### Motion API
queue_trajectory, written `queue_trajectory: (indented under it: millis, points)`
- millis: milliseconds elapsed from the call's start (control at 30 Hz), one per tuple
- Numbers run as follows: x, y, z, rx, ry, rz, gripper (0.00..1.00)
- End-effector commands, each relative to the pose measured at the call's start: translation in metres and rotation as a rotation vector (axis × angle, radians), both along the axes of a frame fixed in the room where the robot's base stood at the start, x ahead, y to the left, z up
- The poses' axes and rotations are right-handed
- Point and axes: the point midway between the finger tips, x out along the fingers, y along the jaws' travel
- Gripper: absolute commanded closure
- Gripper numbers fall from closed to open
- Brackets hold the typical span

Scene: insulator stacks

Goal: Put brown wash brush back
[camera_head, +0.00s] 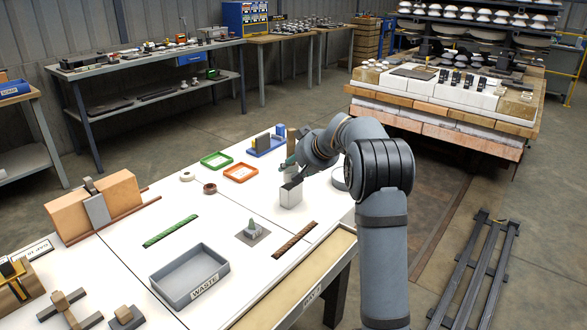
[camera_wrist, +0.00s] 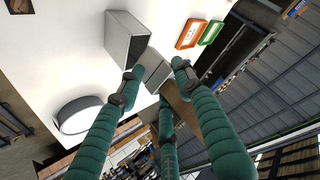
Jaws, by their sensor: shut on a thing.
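My gripper (camera_head: 289,165) is low over the table, just above and behind a grey open box (camera_head: 291,196). In the wrist view its green fingers (camera_wrist: 156,70) close around a pale grey blocky piece (camera_wrist: 154,75). A brown part (camera_wrist: 180,107) shows behind the fingers; I cannot tell whether it belongs to the held piece. The brown wash brush cannot be identified with certainty, as the fingers and arm hide much. The grey box (camera_wrist: 128,40) is beside the fingertips in the wrist view; whether the held piece touches it is unclear.
Orange (camera_head: 241,173) and green (camera_head: 216,160) trays lie left of my gripper. A blue tray (camera_head: 266,147) stands behind. A white ring (camera_head: 340,179) is right of the box. A grey WASTE bin (camera_head: 190,277) sits nearer. White tabletop between them is partly clear.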

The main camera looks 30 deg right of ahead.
Motion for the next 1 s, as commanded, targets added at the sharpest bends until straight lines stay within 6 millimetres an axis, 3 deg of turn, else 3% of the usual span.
queue_trajectory:
  millis: [300, 333, 600, 1000]
  points:
    - [0.0002, 0.0000, -0.0043, -0.001, -0.001, 0.000, 1.00]
    - [0.0001, 0.0000, -0.0046, -0.001, 0.000, 0.001, 0.64]
    - [0.0000, 0.0000, -0.0047, -0.001, 0.000, 0.001, 0.48]
    - [-0.0001, 0.0000, 0.0012, 0.000, 0.000, 0.000, 0.47]
